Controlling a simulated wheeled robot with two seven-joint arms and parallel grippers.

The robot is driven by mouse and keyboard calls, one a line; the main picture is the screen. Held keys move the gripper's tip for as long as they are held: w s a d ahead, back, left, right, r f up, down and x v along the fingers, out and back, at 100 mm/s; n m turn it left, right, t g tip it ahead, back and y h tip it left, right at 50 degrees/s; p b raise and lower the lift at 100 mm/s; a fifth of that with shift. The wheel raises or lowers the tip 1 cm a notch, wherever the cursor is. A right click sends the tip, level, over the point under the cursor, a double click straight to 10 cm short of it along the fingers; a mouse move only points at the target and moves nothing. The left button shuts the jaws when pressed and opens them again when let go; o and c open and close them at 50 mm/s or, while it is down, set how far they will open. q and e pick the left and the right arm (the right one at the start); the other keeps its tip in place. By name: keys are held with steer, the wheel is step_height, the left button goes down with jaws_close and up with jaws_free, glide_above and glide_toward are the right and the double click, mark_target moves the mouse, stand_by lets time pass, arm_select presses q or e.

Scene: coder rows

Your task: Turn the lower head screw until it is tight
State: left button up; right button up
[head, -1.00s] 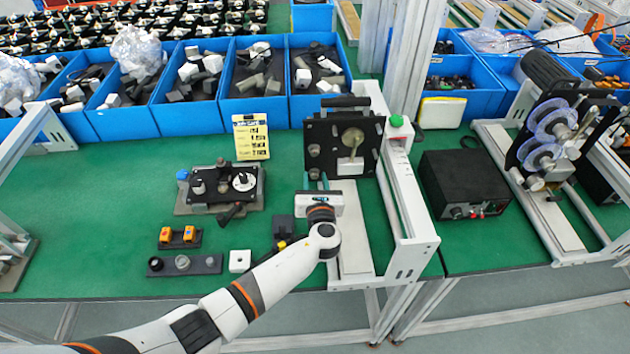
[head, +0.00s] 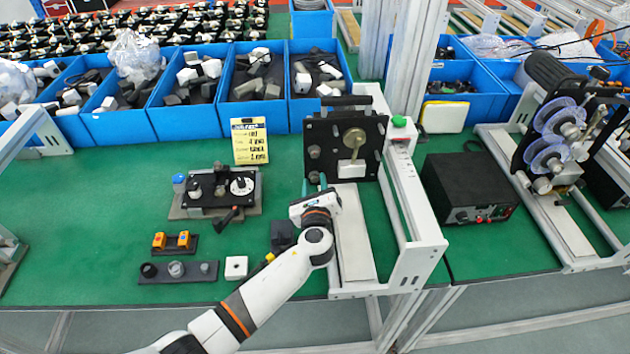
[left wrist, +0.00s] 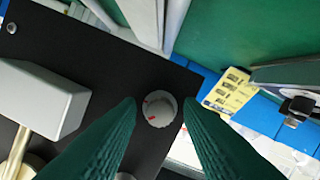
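The black head plate (head: 338,133) stands upright in its frame, with a brass disc and a pale block on its face. The lower head screw (head: 313,177) is a grey knob near the plate's lower left edge. In the left wrist view, which is upside down to the head view, the lower screw (left wrist: 160,108) shows a red mark. My left gripper (head: 315,184) is open in front of it. Its teal fingertips (left wrist: 160,103) lie on both sides of the knob, with a gap showing at each side. The upper screw (head: 314,152) is partly hidden by a finger in the wrist view.
A yellow card (head: 249,141) stands left of the plate. A black fixture (head: 218,190) and small parts lie on the green table to the left. A black box (head: 468,187) stands right of the frame (head: 410,215). Blue bins (head: 185,121) line the back.

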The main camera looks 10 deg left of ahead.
arm_select(q)
jaws_close()
steer(key=m+p, duration=0.3)
steer(key=p, duration=0.1)
steer(key=m+y+p, duration=0.1)
steer(key=m+p, duration=0.1)
steer(key=shift+d+r+m, duration=0.1)
steer(key=shift+r+m, duration=0.2)
steer(key=shift+m+y+p, duration=0.3)
steer(key=shift+m+p, duration=0.25)
steer(key=shift+m, duration=0.05)
steer(key=shift+w+f+m, duration=0.1)
steer(key=shift+f+m, duration=0.15)
steer(key=shift+m, duration=0.55)
steer(key=shift+o, duration=0.5)
jaws_free()
steer(key=shift+f, duration=0.1)
